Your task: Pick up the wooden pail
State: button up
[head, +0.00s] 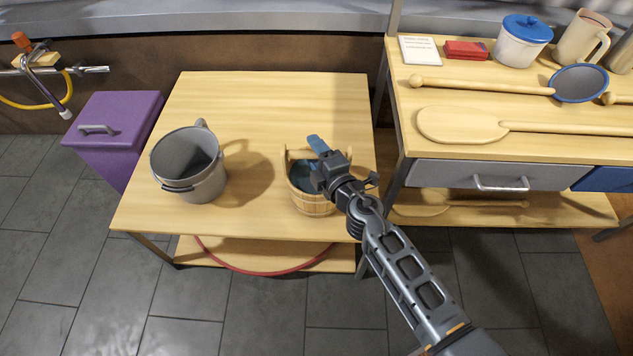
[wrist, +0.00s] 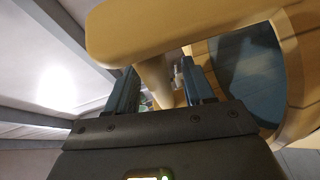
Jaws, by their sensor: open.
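The wooden pail (head: 312,203) stands upright near the front right of the wooden table, with a dark blue inside. My gripper (head: 318,146) is over the pail in the head view and hides part of its rim and inside. In the wrist view, my gripper (wrist: 160,85) is open, with a blue finger on each side of a pale wooden part of the pail. A thick wooden bar of the pail (wrist: 190,25) crosses above the fingers, and its blue inside (wrist: 247,72) shows at right. I cannot tell whether the fingers touch the wood.
A grey metal bucket (head: 190,168) stands left of the pail on the table (head: 235,100). A purple bin (head: 115,125) is at the table's left. A shelf unit (head: 450,150) at right holds wooden paddles, a blue-lidded pot and jugs. The table's back is clear.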

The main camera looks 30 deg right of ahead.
jog(key=shift+w+f, duration=0.1)
jog(key=shift+w, duration=0.55)
jog(key=shift+c, duration=0.3)
grip_shut()
dwell(0.6)
jog(key=shift+w+r, duration=0.1)
jog(key=shift+r, duration=0.1)
